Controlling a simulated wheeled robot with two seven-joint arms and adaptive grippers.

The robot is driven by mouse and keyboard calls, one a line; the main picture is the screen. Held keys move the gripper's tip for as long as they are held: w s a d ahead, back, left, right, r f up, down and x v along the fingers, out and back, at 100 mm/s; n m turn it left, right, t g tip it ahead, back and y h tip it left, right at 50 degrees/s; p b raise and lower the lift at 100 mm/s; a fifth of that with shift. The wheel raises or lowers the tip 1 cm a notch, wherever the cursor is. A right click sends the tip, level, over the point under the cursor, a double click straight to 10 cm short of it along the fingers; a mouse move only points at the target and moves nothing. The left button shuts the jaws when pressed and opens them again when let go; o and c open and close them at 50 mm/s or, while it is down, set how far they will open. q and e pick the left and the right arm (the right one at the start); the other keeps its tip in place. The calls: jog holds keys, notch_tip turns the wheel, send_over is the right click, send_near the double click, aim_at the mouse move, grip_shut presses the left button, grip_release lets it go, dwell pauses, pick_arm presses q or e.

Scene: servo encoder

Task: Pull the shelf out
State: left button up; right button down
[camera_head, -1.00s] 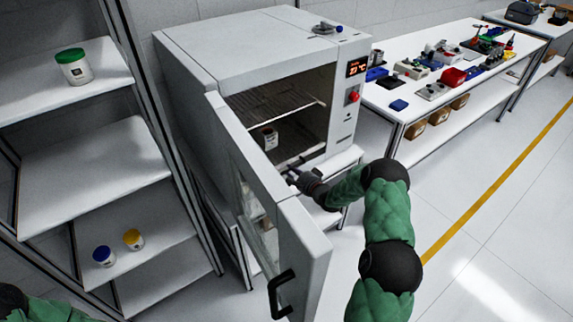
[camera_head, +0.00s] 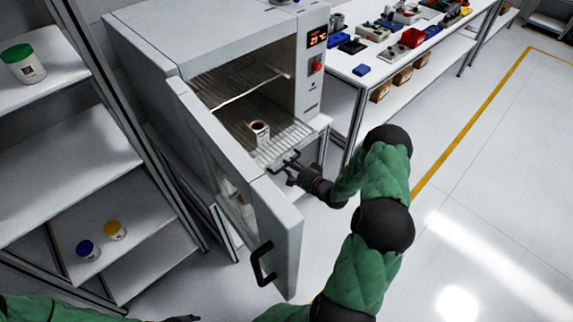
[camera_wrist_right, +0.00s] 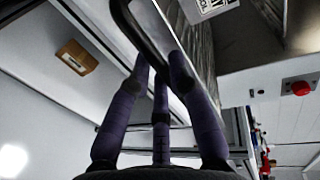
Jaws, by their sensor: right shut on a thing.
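The wire shelf (camera_head: 290,136) is the lower rack of the grey oven (camera_head: 200,45) and sticks out at its open front. A white jar (camera_head: 259,133) with a dark top opening stands upright on it. My right gripper (camera_head: 290,166) is shut on the shelf's dark handle (camera_head: 279,164) at its front edge. In the right wrist view, the gripper's fingers (camera_wrist_right: 160,72) close around the dark handle bar (camera_wrist_right: 148,38). A dark tip of what seems my left gripper (camera_head: 182,318) shows at the bottom edge; its fingers cannot be made out.
The oven door (camera_head: 235,170) stands open left of my right arm, with a black handle (camera_head: 262,264). An upper rack (camera_head: 240,91) is inside. A storage shelf (camera_head: 75,165) with several jars stands left, a workbench (camera_head: 350,88) right. The floor at right is clear.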

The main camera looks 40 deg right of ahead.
jog(key=c, duration=1.1)
grip_release()
jog(key=shift+c, duration=0.2)
jog(key=v, duration=1.2)
